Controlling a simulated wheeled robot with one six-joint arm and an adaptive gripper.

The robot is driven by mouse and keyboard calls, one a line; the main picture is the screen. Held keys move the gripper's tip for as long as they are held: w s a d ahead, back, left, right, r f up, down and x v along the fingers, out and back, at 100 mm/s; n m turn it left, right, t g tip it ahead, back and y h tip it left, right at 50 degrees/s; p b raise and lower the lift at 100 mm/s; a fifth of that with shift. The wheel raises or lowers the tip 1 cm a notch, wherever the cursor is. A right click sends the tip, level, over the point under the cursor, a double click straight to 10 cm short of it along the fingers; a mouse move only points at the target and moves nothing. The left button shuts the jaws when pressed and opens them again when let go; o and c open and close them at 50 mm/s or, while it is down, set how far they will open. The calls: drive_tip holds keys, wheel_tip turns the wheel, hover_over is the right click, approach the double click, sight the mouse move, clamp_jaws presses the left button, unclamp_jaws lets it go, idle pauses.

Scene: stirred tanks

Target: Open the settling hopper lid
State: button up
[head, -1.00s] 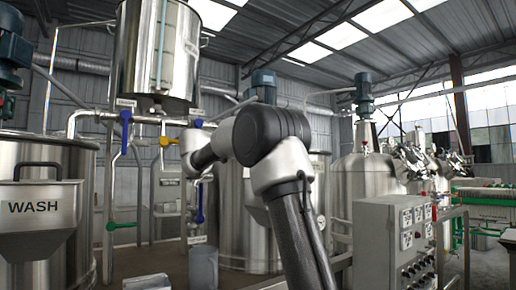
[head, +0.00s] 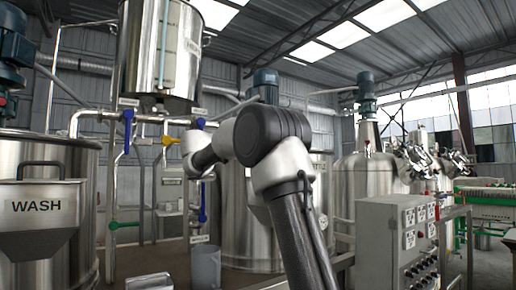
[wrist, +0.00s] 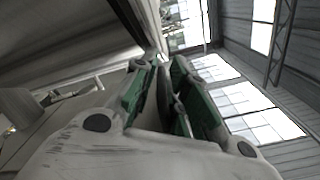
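A steel hopper labelled WASH (head: 40,218) hangs on the front of the large tank at the far left in the head view. A dark handle (head: 41,164) stands at its top. I see no label reading settling, so I cannot tell whether this is the settling hopper. My gripper is hidden behind my arm in the head view. In the wrist view my gripper (wrist: 167,62) has two green-padded fingers with a narrow gap between them and nothing held. It points toward the roof and windows, apart from any lid.
A raised steel tank (head: 157,50) stands above pipes with a blue valve handle (head: 127,128) and a yellow one (head: 170,140). A control box (head: 400,240) stands at right. A grey bin (head: 205,266) stands below the arm. Tall tanks (head: 365,185) stand behind.

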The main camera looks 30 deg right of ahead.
idle(0.3)
drive_tip(key=a, duration=0.7)
drive_tip(key=shift+a, duration=0.2)
drive_tip(key=shift+c, duration=0.3)
